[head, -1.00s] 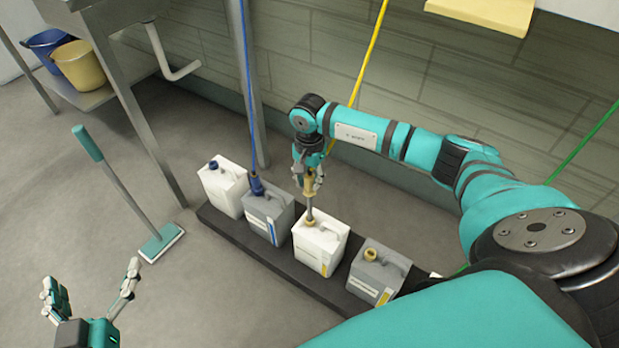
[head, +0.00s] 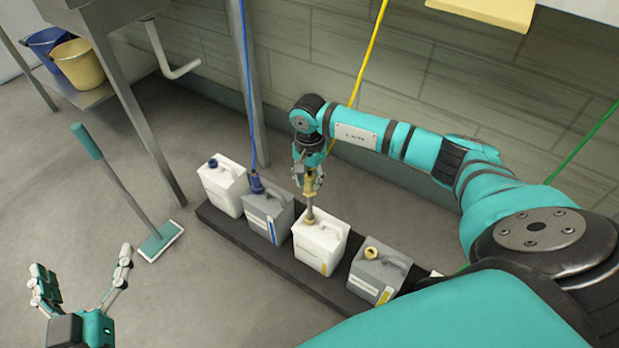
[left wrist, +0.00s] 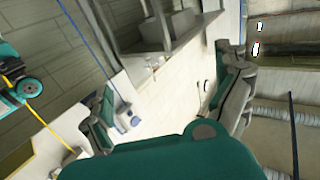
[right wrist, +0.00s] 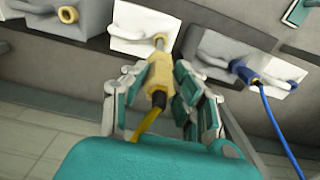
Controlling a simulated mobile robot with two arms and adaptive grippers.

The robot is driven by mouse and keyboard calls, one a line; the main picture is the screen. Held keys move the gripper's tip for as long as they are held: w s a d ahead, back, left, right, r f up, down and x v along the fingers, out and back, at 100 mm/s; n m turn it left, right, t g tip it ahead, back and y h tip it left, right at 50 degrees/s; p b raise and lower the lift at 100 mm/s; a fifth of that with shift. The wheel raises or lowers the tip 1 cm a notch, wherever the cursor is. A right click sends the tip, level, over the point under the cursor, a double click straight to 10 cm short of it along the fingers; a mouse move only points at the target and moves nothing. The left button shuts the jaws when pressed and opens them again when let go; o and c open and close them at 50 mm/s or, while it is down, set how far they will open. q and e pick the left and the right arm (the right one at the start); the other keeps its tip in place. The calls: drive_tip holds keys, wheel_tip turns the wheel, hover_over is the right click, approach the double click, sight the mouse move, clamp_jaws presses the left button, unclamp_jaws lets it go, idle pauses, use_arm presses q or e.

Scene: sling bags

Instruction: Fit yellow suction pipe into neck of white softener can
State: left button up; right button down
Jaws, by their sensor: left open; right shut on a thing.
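The white softener can (head: 320,242) with a yellow label stripe stands on the dark low plinth, between two grey cans. Its yellow-ringed neck (head: 309,221) faces up. My right gripper (head: 309,180) is shut on the yellow suction pipe (head: 310,190), above that can. The pipe's grey lower tube reaches down to the neck; its tip appears at or inside the opening, but how deep I cannot tell. The right wrist view shows the pipe's yellow head (right wrist: 159,80) between the fingers, with the tube at the white can (right wrist: 145,28). My left gripper (head: 80,290) is open and empty at lower left.
The dark plinth (head: 228,233) also bears a grey can with a blue pipe (head: 268,215), another white can (head: 222,188) and an open grey can (head: 378,273). Yellow (head: 369,55) and blue hoses hang behind.

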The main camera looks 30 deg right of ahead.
use_arm(q)
drive_tip(key=shift+d+r+t+h, duration=0.1)
drive_tip(key=shift+r+t+h, duration=0.2)
drive_tip(key=shift+r+t, duration=0.35)
use_arm(e)
drive_tip(key=shift+f, duration=0.3)
drive_tip(key=shift+f+b, duration=0.15)
drive_tip(key=shift+b, duration=0.2)
use_arm(q)
drive_tip(key=shift+s+d+r+t, duration=0.1)
drive_tip(key=shift+r+t, duration=0.15)
drive_tip(key=shift+r, duration=0.55)
drive_tip(key=shift+r, duration=0.15)
use_arm(e)
drive_tip(key=shift+f, duration=0.1)
drive_tip(key=shift+f+b, duration=0.35)
use_arm(q)
drive_tip(key=r+t, duration=0.1)
drive_tip(key=s+r+t+h, duration=0.1)
drive_tip(key=r, duration=0.1)
drive_tip(key=shift+d+r, duration=0.15)
use_arm(e)
drive_tip(key=shift+f, duration=0.1)
use_arm(q)
drive_tip(key=shift+r, duration=0.1)
use_arm(e)
drive_tip(key=shift+f, duration=0.1)
